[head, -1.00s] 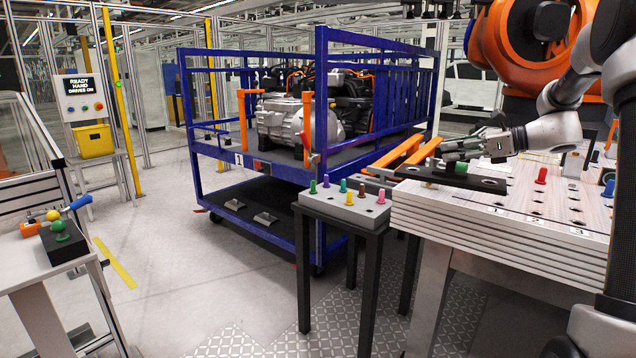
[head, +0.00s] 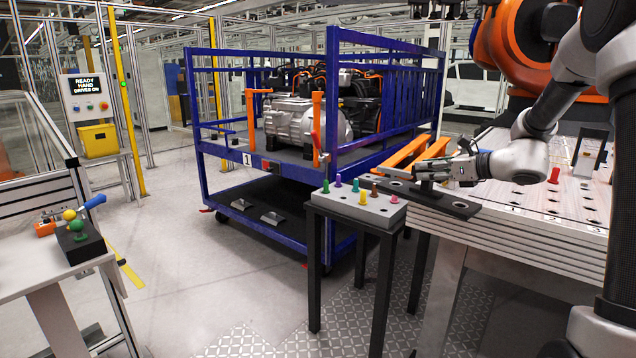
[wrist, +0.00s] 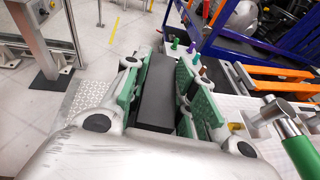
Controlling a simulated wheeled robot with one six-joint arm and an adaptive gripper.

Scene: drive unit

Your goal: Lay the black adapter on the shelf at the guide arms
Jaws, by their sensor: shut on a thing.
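The black adapter (head: 455,207) is a long dark bar in the head view. My gripper (head: 440,170) is shut on it and holds it at the left end of the white layered table, beside the peg block. In the wrist view a dark block of it (wrist: 155,95) lies between the green-padded fingers; the rest is hidden. Two orange guide arms (head: 407,152) point out beyond the gripper, and also show in the wrist view (wrist: 275,72). I cannot tell whether the adapter touches a surface. The shelf is not clearly distinguishable.
A grey block (head: 345,205) with several coloured pegs stands on a black-legged stand left of the adapter. The blue cart (head: 290,228) carrying the drive unit stands behind it. The white table (head: 530,225) holds red pegs. Floor at the left centre is clear.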

